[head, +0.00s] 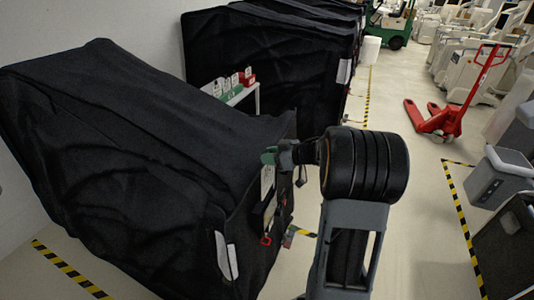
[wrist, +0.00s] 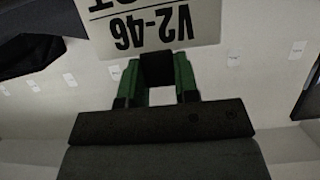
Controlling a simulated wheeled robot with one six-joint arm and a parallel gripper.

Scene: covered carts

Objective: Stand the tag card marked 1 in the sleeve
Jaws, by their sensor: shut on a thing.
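My gripper (head: 270,157), with green fingers, is shut on a white tag card (wrist: 150,28) beside the near covered cart. In the wrist view the card is upside down and reads V2-46, with more lettering cut off at the top edge; I cannot see a 1 on it. My gripper also shows in the wrist view (wrist: 157,72). In the head view a pale card (head: 267,180) shows just below the fingers. A white sleeve-like piece (head: 226,257) hangs on the near cart's dark cover; I cannot tell whether it is the task's sleeve.
The near black-covered cart (head: 120,150) fills the left. Behind it, a white shelf (head: 243,95) bears several green and red holders with cards. A red pallet jack (head: 450,115) and grey bins (head: 495,175) stand right. The floor between is mostly clear.

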